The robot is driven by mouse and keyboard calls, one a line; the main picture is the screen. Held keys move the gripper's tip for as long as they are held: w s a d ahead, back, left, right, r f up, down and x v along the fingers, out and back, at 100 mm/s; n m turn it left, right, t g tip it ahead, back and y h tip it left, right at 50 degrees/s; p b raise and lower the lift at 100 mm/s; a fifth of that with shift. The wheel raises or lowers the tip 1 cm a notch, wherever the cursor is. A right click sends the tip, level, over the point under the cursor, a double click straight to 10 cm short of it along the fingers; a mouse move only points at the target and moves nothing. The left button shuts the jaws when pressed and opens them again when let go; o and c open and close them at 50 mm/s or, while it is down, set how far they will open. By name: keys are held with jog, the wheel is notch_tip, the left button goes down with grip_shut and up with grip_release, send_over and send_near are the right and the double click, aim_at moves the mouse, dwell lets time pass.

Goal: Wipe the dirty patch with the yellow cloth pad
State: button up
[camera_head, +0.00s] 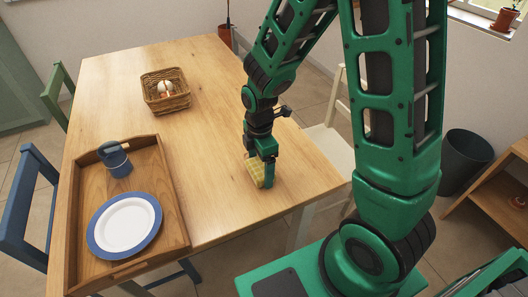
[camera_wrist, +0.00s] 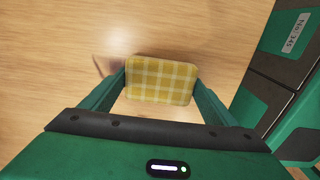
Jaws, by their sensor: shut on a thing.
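My gripper (camera_head: 262,173) points down at the wooden table and is shut on the yellow checked cloth pad (camera_head: 255,171). In the wrist view the pad (camera_wrist: 160,80) sits between the two fingers, its checked face towards the camera. It is at or very near the tabletop; contact cannot be told for sure. A faint purplish-brown smudge (camera_wrist: 104,65), seemingly the dirty patch, shows on the wood just left of the pad, beside the left finger. Part of it may be hidden by the finger and pad. I cannot make out the patch in the head view.
On the table (camera_head: 215,75), a wooden tray (camera_head: 175,205) holds a blue mug (camera_head: 117,163) and a blue-rimmed plate (camera_head: 124,224). A wicker basket (camera_head: 165,102) with egg-like things stands farther back. The tabletop between tray and gripper is clear. Chairs stand around the table.

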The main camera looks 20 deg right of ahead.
aim_at(261, 168)
jog(key=shift+s, duration=0.35)
notch_tip(261, 168, up, 3)
jog(key=shift+w+a+f, duration=0.1)
jog(key=shift+r, duration=2.7)
